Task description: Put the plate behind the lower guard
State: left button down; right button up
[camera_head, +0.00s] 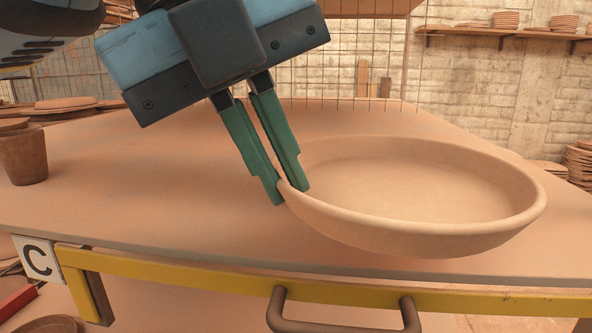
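The plate (415,190) is a round, shallow terracotta dish with a raised rim, at the right of the table in the head view. My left gripper (288,192) reaches down from the top with two green fingers, one on each side of the plate's left rim, and is shut on it. The plate's near edge is close to the table's front edge. I cannot tell whether its underside touches the table. The lower guard, a yellow bar (190,277) with a brown handle (345,328), runs across the front below the tabletop. My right gripper is not in view.
The terracotta-coloured tabletop (130,190) is clear left of the plate. A brown pot (22,155) stands at the far left. A wire mesh (345,60) rises behind the table. A "C" sign (38,262) sits at the yellow bar's left end.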

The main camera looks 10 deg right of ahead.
pick_arm(q)
jog(key=w, duration=0.4)
jog(key=w+f, duration=0.1)
jog(key=w, duration=0.8)
jog(key=shift+w+f, duration=0.15)
jog(key=shift+w, duration=0.1)
jog(key=shift+f, duration=1.75)
jog(key=shift+f, duration=0.1)
jog(key=c, duration=1.6)
grip_release()
jog(key=v, duration=1.2)
